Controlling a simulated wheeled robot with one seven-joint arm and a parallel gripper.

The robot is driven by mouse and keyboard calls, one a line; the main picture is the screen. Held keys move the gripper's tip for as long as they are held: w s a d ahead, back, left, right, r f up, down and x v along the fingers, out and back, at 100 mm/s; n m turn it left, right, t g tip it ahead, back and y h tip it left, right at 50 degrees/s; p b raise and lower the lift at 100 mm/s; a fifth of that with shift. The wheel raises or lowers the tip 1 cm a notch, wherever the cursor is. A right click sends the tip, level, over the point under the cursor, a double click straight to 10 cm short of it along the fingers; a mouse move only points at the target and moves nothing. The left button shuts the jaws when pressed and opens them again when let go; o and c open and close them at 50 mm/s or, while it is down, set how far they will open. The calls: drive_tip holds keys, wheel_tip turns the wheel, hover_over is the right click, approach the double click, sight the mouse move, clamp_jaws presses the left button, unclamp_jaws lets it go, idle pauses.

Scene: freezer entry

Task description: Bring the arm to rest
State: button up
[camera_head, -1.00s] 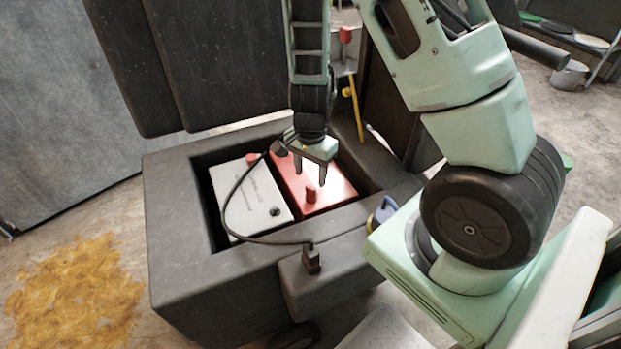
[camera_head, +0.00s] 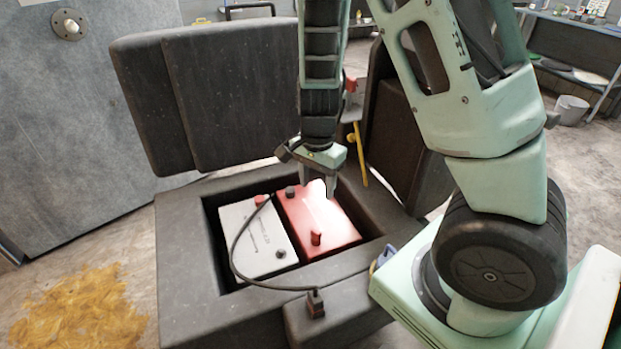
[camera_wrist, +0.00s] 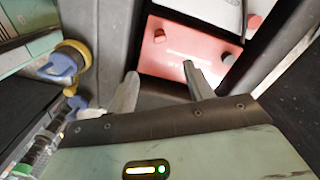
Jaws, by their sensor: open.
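My gripper (camera_head: 318,188) hangs fingers-down above the red battery (camera_head: 322,222) in the head view. Its fingers are apart and nothing is between them. In the wrist view my gripper (camera_wrist: 158,82) shows two spread fingers, with the red battery (camera_wrist: 185,52) beyond them. My arm reaches up from its base at the right and comes down over the dark box.
A white battery (camera_head: 255,240) sits beside the red one in the dark box (camera_head: 185,260). A black cable (camera_head: 238,262) runs from the batteries to a plug (camera_head: 316,303) on the front. Seat backs (camera_head: 220,95) rise behind. A yellow lever (camera_head: 358,155) stands near my arm.

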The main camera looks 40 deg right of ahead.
drive_tip(key=s+a+r+n+y+p, duration=0.1)
drive_tip(key=s+a+r+n+p, duration=0.2)
drive_tip(key=a+r+n, duration=0.4)
drive_tip(key=s+a+r+n+y+p, duration=0.1)
drive_tip(key=s+a+r+n+p, duration=0.15)
drive_tip(key=a+r, duration=0.45)
drive_tip(key=s+a+r+n+p, duration=0.1)
drive_tip(key=s+a+r+n, duration=0.2)
drive_tip(key=s+n, duration=0.3)
drive_tip(key=s+a+r+n+h+p, duration=0.1)
drive_tip(key=s+a+r+n+p, duration=0.1)
drive_tip(key=s+a+r+n, duration=0.2)
drive_tip(key=s+a+n, duration=0.1)
drive_tip(key=s+n, duration=0.1)
drive_tip(key=n, duration=0.1)
drive_tip(key=shift+a+r, duration=0.2)
drive_tip(key=shift+r, duration=0.05)
drive_tip(key=shift+s, duration=0.1)
drive_tip(key=shift+c, duration=0.3)
